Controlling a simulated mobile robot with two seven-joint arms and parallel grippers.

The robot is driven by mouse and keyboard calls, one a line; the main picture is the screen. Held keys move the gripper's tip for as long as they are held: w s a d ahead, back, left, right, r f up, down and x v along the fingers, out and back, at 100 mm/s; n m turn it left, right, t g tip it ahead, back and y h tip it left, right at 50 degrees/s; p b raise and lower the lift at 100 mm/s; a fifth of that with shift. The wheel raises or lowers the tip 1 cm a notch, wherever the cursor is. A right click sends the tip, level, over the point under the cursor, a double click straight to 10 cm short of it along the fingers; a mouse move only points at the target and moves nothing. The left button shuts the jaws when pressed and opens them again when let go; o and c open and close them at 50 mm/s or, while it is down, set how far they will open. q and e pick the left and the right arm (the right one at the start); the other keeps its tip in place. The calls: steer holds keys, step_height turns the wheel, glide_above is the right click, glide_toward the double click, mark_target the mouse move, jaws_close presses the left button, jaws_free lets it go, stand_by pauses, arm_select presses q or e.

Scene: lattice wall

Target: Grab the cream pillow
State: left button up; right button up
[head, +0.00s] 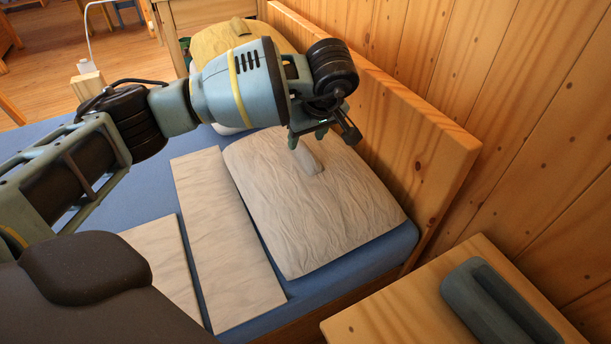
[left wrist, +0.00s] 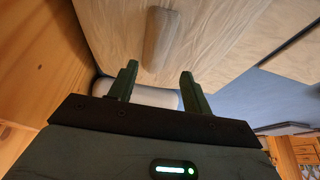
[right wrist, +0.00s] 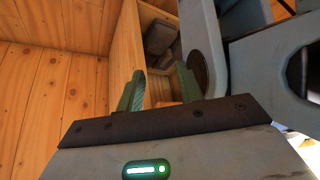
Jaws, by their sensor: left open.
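The cream pillow (head: 325,220) lies on the bed beside the wooden headboard. A small raised grip (head: 307,158) stands up from its top near the far end. My left gripper (head: 322,138) is above that far end, close to the grip. In the left wrist view the pillow (left wrist: 215,45) fills the top, and its grip (left wrist: 162,40) lies just beyond the fingertips, roughly between their lines. The left fingers (left wrist: 158,78) are apart and empty. My right gripper (right wrist: 160,82) shows only in its own wrist view, its fingers apart with nothing seen held.
The headboard (head: 400,130) rises right along the pillow. A yellow pillow (head: 222,42) with its own grip lies farther back. Flat cream panels (head: 220,240) lie on the blue bed (head: 90,185). A wooden bedside table (head: 400,310) stands front right.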

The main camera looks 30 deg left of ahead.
mark_target(306, 149)
arm_select(q)
steer(key=x, duration=0.1)
steer(key=b+x, duration=0.1)
steer(key=x, duration=0.3)
steer(key=shift+w+d+b, duration=0.3)
steer(key=shift+a+f, duration=0.1)
steer(key=shift+f, duration=0.05)
steer(key=shift+f, duration=0.2)
stand_by(0.3)
jaws_close()
stand_by(0.4)
